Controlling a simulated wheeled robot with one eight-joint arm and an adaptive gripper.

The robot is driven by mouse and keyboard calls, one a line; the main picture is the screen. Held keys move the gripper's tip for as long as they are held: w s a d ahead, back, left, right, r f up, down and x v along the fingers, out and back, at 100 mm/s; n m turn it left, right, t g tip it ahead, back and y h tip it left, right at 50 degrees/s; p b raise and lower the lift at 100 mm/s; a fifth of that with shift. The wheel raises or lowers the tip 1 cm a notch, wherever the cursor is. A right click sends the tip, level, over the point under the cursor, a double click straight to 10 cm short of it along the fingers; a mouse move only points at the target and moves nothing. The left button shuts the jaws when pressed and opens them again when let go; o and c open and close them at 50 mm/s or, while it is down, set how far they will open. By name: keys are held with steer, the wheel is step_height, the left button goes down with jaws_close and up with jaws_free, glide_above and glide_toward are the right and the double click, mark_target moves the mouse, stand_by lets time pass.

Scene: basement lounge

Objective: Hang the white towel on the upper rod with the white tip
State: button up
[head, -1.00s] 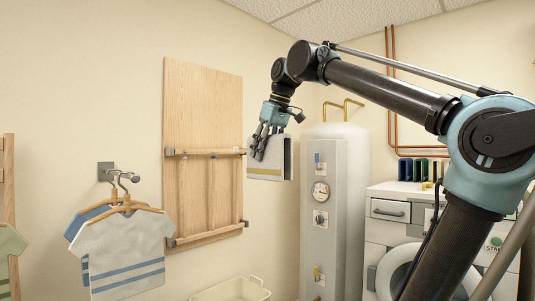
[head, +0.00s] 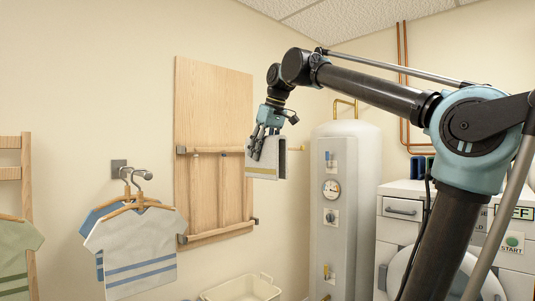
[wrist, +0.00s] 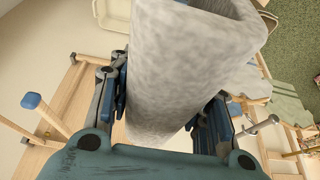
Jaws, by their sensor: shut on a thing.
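The white towel (head: 262,168), with a yellowish band near its lower edge, hangs folded from my gripper (head: 262,142), which is shut on its top. In the wrist view the towel (wrist: 185,70) fills the middle, between the fingers (wrist: 165,110). The upper rod (head: 210,150) runs across the wooden board, level with my gripper. I cannot tell whether towel and rod touch.
The wooden board (head: 213,90) also carries a lower rod (head: 218,232). A rod with a blue tip (wrist: 32,102) shows in the wrist view. Shirts on hangers (head: 130,245) hang left of the board. A white tank (head: 347,200) stands at right, and a pale basket (head: 240,289) sits below.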

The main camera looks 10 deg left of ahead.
steer(key=shift+w+a, duration=2.05)
steer(key=shift+a, duration=0.35)
steer(key=shift+w+a, duration=2)
steer(key=shift+a, duration=0.35)
steer(key=shift+w+a, duration=2.05)
steer(key=shift+a, duration=0.35)
steer(key=shift+f, duration=0.8)
steer(key=o, duration=1.2)
steer(key=shift+o, duration=0.2)
steer(key=shift+r, duration=0.1)
steer(key=v, duration=1.1)
steer(key=shift+d+r, duration=0.1)
steer(key=shift+r, duration=0.1)
steer(key=shift+s+r, duration=0.1)
